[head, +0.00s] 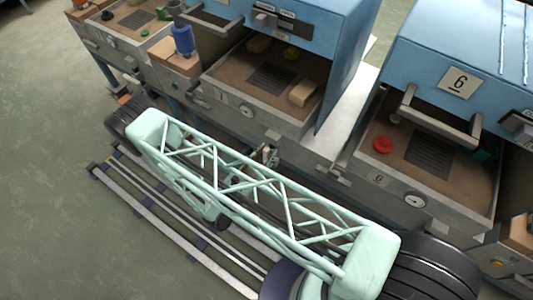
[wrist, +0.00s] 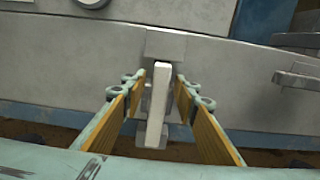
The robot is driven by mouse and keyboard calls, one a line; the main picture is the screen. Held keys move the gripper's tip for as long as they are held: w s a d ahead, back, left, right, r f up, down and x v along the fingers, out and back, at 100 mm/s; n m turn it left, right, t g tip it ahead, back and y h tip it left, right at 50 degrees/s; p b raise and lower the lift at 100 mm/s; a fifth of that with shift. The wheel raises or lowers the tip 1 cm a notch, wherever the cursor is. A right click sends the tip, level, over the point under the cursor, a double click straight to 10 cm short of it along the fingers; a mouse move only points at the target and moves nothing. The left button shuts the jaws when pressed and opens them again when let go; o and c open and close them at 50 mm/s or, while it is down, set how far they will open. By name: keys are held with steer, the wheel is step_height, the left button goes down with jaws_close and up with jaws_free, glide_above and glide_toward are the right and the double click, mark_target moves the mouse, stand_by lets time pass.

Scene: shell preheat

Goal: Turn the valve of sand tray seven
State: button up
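In the wrist view a pale grey valve lever (wrist: 157,105) hangs from a square block on a grey tray front (wrist: 230,75). My gripper (wrist: 160,82) is open, with one orange-padded finger on each side of the lever. Gaps show between the lever and both pads. In the head view the middle sand tray (head: 225,98) stands under a blue hood; its front plate is too small to read. The lattice of my arm crosses in front of it, and the gripper end is mostly hidden there.
The right sand tray (head: 408,192) has a "6" on its hood and a red knob (head: 383,145) inside. A blue bottle (head: 183,40) stands on a side shelf at left. Floor rails (head: 165,215) run below the trays. Open floor lies at left.

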steer(key=shift+c, duration=0.8)
jaws_close()
